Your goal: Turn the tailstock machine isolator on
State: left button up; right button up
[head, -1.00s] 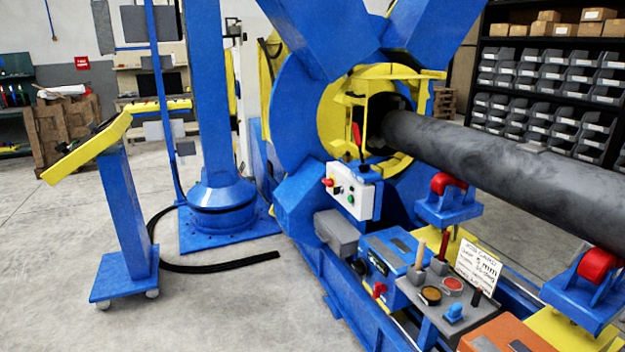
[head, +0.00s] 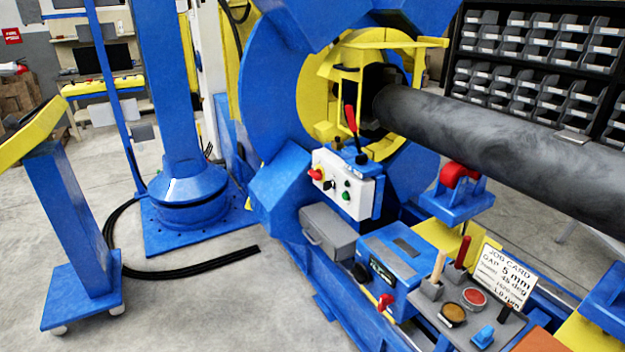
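A white control box (head: 342,186) is mounted on the front of the blue machine, beside the yellow ring. On its face, a red knob on a yellow backing (head: 316,174) is at the left, with a black selector (head: 329,186) and a green button (head: 346,195) to its right. A red-handled lever (head: 351,121) stands above the box. A small red handle (head: 385,301) is on the front of a blue unit (head: 397,262) lower down. No label shows which control is the tailstock isolator, and switch positions are too small to read. Neither gripper is in view.
A dark pipe (head: 490,140) runs right over red rollers. A grey case (head: 328,232) sits below the control box. A tool tray (head: 462,325) and job card (head: 502,280) are at front right. A blue-yellow pedestal (head: 68,215) stands left. The floor (head: 220,310) between is clear, apart from black cables.

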aim_at(318, 174)
jog(key=i+j+z, duration=0.15)
jog(key=z, duration=0.45)
jog(key=i+j+z, duration=0.45)
jog(key=j, duration=0.3)
jog(key=i+j+z, duration=0.1)
jog(key=j, duration=0.3)
jog(key=i+j+z, duration=0.1)
jog(key=j, duration=0.3)
jog(key=i+j+z, duration=0.1)
jog(key=j, duration=0.3)
jog(key=i+j, duration=0.1)
jog(key=j, duration=0.35)
jog(key=i+j, duration=0.1)
jog(key=j, duration=0.3)
jog(key=i+j, duration=0.1)
jog(key=j, duration=0.3)
jog(key=i+j, duration=0.15)
jog(key=j, duration=0.25)
jog(key=i+j+z, duration=0.1)
jog(key=j, duration=0.3)
jog(key=i+j, duration=0.1)
jog(key=j, duration=0.3)
jog(key=i+j, duration=0.1)
jog(key=j, duration=0.35)
